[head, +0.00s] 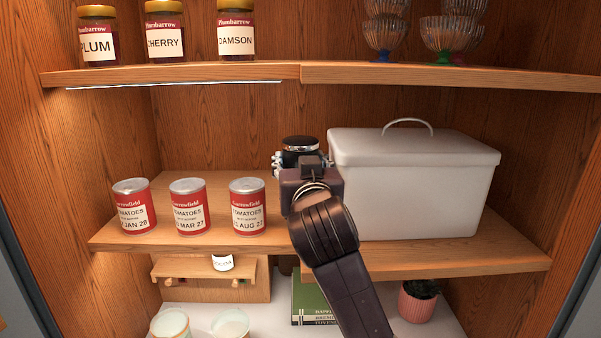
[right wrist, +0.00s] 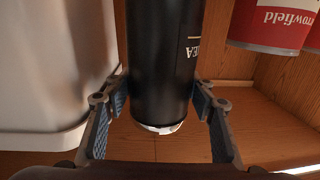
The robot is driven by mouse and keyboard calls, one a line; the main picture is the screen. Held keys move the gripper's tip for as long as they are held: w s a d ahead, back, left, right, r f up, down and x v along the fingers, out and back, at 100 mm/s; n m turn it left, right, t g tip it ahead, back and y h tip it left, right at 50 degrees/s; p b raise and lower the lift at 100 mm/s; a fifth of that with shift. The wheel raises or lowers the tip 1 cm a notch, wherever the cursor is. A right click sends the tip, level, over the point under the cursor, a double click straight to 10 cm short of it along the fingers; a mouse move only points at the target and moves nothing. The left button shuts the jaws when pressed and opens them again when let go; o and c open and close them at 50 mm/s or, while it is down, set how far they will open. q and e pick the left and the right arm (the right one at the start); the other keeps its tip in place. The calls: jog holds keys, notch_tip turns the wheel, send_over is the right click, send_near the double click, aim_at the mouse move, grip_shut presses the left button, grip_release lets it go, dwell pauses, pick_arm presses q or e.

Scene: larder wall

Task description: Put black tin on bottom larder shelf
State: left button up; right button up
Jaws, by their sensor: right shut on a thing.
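The black tin (head: 300,144) with a silver lid is at the middle shelf, just left of the white bin, mostly hidden behind my right arm in the head view. My right gripper (head: 299,163) is shut on the tin. In the right wrist view the tin (right wrist: 162,60) shows upside down between the two fingers, with part of a pale label reading "EA". I cannot tell whether the tin touches the shelf. The bottom larder shelf (head: 265,318) is pale and partly hidden by my arm. My left gripper is not in view.
A white lidded bin (head: 415,190) stands close right of the tin, and several red tomato tins (head: 247,208) stand left.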

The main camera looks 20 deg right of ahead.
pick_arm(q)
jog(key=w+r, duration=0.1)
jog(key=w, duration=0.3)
pick_arm(e)
notch_tip(320, 180, down, 3)
jog(key=shift+s+a+r+p, duration=0.1)
jog(key=shift+s+r+p, duration=0.05)
jog(key=shift+p, duration=0.2)
jog(key=shift+f, duration=0.2)
jog(key=o, duration=1.2)
jog(key=shift+c, duration=0.2)
jog(key=shift+o, duration=0.3)
jog(key=shift+r, duration=0.15)
jog(key=shift+s, duration=0.3)
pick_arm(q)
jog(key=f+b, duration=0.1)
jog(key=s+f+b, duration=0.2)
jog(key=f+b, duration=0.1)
pick_arm(e)
jog(key=s+a, duration=0.2)
jog(key=s, duration=0.9)
jog(key=shift+s+a, duration=0.15)
